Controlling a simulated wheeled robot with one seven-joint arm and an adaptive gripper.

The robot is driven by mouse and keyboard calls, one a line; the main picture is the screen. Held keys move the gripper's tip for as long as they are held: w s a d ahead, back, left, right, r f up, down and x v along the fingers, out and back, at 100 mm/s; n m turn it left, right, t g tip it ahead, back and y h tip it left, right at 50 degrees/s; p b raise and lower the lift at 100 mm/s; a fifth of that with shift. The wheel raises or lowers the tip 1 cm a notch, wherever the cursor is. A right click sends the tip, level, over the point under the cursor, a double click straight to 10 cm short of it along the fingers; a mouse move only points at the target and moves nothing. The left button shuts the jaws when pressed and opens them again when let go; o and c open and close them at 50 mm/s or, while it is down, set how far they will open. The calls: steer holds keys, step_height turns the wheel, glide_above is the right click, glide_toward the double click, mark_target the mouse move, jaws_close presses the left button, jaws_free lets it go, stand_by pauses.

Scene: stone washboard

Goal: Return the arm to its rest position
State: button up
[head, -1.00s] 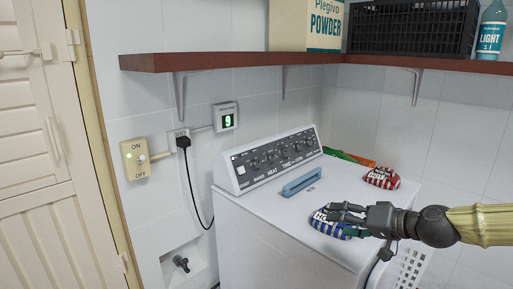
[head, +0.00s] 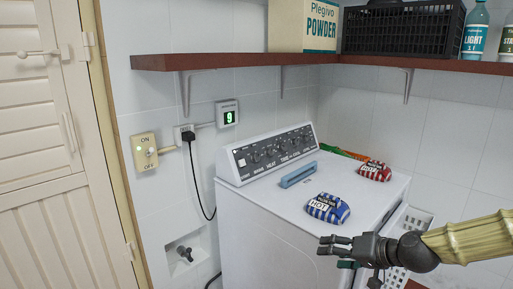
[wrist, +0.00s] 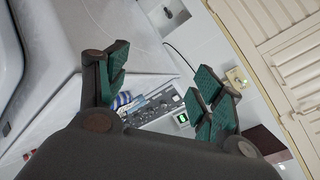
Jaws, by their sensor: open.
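My gripper (head: 336,250) is in front of the washing machine's right front edge in the head view, fingers pointing left. It is open and empty. In the wrist view its two green-padded fingers (wrist: 165,95) stand wide apart with nothing held between them. A blue-and-white striped bag labelled HOT (head: 327,208) lies on the white washing machine (head: 265,235), apart from the gripper. Its stripes show partly behind the left finger in the wrist view (wrist: 123,99). My arm comes in from the right edge of the head view.
A red striped bag (head: 374,171), a blue handle (head: 298,175) and a green and orange item (head: 345,153) are on the machine. A brown shelf (head: 240,60) with a powder box (head: 302,25) and black crate (head: 403,31) hangs above. A white basket (head: 409,222) stands right.

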steer(key=s+f+g+h, duration=0.15)
steer(key=s+f, duration=0.25)
steer(key=f, duration=0.4)
steer(key=s+a+f+g+h, duration=0.1)
steer(key=s+f+g, duration=0.1)
steer(key=s+f, duration=0.5)
steer(key=s+f+g+h, duration=0.1)
steer(key=s+f, duration=0.1)
steer(key=f, duration=0.8)
steer(key=s+d+f+g+h, duration=0.1)
steer(key=s+f+g+h, duration=0.1)
steer(key=s+f, duration=0.5)
steer(key=s+d+f+n+g+h, duration=0.1)
steer(key=s+f, duration=0.6)
steer(key=s, duration=0.8)
steer(key=shift+s+f+n+g+h, duration=0.3)
steer(key=shift+s+f+g+h, duration=0.05)
steer(key=shift+g+h, duration=0.1)
